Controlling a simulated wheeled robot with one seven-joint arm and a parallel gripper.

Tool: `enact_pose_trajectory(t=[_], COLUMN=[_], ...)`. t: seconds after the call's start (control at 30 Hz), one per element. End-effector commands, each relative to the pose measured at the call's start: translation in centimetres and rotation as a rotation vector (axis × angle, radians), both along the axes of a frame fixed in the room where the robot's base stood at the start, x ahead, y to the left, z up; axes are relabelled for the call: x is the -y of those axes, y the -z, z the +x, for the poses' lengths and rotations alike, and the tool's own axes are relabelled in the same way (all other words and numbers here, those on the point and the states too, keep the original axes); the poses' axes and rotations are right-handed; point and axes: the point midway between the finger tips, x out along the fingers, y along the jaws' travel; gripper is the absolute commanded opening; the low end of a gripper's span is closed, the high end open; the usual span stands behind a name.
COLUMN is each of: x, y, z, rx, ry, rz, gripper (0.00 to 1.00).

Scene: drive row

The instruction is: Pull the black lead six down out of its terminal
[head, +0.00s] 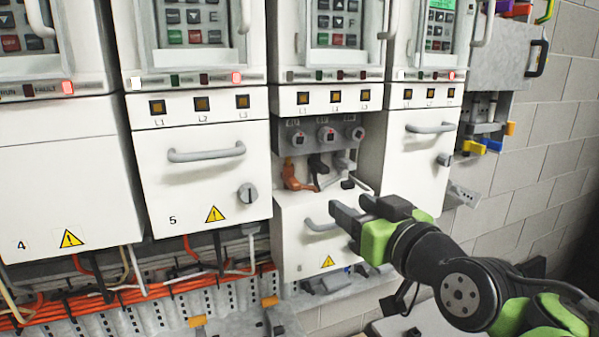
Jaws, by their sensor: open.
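The third drive (326,95) from the left has its lower cover (300,215) lowered, so its terminals show. Three round grey terminals sit in a row. An orange lead (292,177) hangs at the left terminal. A black lead (318,164) sits at the middle terminal (326,134), and its lower end runs down toward the cover. A grey lead is at the right, partly hard to make out. My gripper (350,205) is open and empty, in front of the lowered cover, below and right of the black lead, apart from it.
The lowered cover's handle (322,224) juts out beside my gripper. Closed drives with handles stand on both sides, including drive 5 (190,190). A shelf with coloured clips (485,145) is at the right.

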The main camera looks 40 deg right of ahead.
Motion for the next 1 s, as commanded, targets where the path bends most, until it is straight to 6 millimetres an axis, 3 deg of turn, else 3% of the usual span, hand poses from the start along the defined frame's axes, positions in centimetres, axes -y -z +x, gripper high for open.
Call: enact_pose_trajectory(t=[0.07,0.17,0.27,0.7,0.83,1.0], x=[1.2,1.5,1.9,4.8,5.4,5.6], y=[-1.0,-1.5,-1.6,-1.6,-1.6,-1.5], z=[-1.2,-1.0,0.7,11.2,13.0,13.7], rx=[0.050,0.066,0.064,0.063,0.064,0.064], ry=[0.034,0.036,0.032,0.028,0.031,0.033], rz=[-0.022,-0.031,-0.029,-0.028,-0.027,-0.028], gripper=[0.49,0.49,0.49,0.49,0.49,0.49])
